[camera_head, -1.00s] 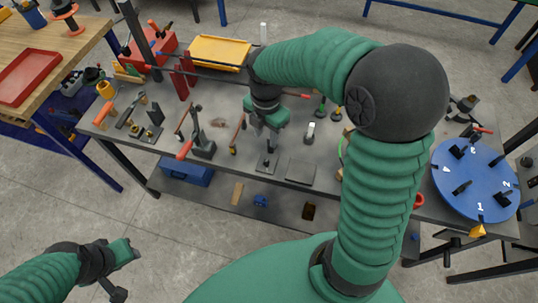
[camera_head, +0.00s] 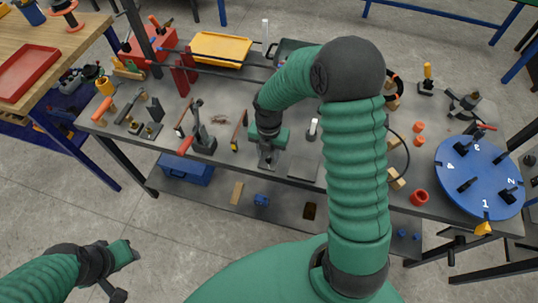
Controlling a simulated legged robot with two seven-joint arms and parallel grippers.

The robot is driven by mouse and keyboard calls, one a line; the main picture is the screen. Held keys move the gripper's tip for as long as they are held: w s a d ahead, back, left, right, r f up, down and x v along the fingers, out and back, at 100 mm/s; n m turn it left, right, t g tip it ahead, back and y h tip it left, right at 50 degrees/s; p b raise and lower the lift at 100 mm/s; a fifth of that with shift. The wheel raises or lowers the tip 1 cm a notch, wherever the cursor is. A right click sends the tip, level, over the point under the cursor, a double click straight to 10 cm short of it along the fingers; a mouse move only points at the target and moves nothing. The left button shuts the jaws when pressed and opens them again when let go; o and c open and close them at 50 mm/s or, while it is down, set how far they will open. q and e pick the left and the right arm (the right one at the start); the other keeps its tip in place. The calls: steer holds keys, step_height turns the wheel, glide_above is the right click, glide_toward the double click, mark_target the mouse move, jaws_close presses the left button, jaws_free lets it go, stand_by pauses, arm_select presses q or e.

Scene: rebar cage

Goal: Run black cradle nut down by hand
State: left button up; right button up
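My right gripper (camera_head: 267,156) points down at a small dark fixture (camera_head: 265,167) near the front edge of the grey workbench (camera_head: 225,98). Its fingertips are at the fixture's upright part and hide most of it. I cannot tell whether they touch or grip it. The black cradle nut cannot be made out apart from this dark fixture. My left gripper (camera_head: 122,272) is low at the left, over the floor and away from the bench. Its finger gap is not clear.
A flat grey plate (camera_head: 304,167) lies right of the fixture. A dark clamp-like tool with a red handle (camera_head: 186,145) stands to the left. A blue numbered disc (camera_head: 478,180) is at the right end, and a yellow tray (camera_head: 221,47) is at the back.

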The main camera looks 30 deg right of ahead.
steer(key=shift+a+f, duration=0.2)
steer(key=shift+f, duration=0.15)
steer(key=shift+d, duration=0.1)
steer(key=shift+d, duration=0.15)
steer(key=c, duration=0.5)
jaws_close()
